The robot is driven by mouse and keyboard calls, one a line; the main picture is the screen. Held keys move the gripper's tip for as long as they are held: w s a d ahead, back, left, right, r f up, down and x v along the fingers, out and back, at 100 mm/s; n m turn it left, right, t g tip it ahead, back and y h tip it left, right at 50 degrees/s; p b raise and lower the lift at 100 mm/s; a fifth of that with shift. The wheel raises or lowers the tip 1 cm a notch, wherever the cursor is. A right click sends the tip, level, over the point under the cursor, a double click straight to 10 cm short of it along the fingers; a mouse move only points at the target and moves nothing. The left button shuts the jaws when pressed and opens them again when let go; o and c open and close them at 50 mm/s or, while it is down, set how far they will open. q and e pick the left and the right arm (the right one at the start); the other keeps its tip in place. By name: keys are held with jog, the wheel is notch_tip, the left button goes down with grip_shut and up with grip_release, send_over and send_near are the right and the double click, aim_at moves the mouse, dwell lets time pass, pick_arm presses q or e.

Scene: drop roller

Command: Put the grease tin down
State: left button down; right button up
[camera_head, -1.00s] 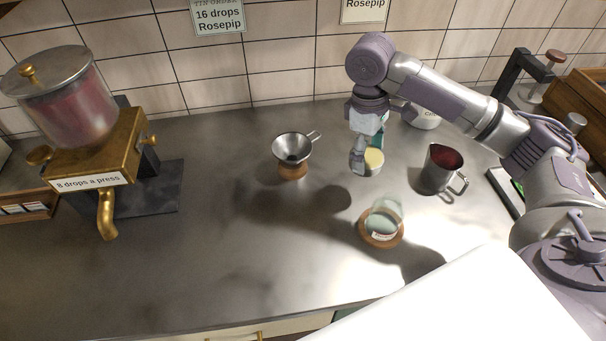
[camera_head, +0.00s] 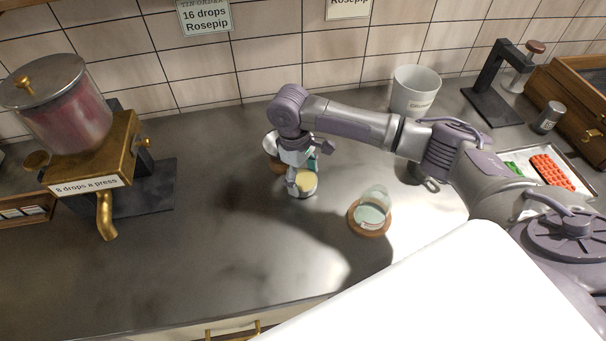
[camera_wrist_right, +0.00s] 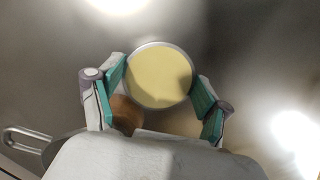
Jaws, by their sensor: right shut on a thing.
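The grease tin (camera_head: 305,182) is a small round metal tin with a pale yellow top. My right gripper (camera_head: 304,180) is shut on it, over the middle of the steel counter. In the right wrist view the tin (camera_wrist_right: 160,75) sits between the teal finger pads of the right gripper (camera_wrist_right: 160,92), with its yellow face toward the camera. I cannot tell whether the tin touches the counter. My left gripper is not in view.
A funnel (camera_head: 271,150) on a wooden stand is close behind the gripper, partly hidden. A glass on a wooden coaster (camera_head: 356,226) stands to the right. A brass dispenser (camera_head: 95,160) is at left. The front-middle counter (camera_head: 200,260) is clear.

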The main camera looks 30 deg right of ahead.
jog(key=shift+f, duration=0.1)
jog(key=o, duration=0.9)
jog(key=shift+f, duration=0.15)
jog(key=shift+c, duration=0.2)
jog(key=o, duration=0.4)
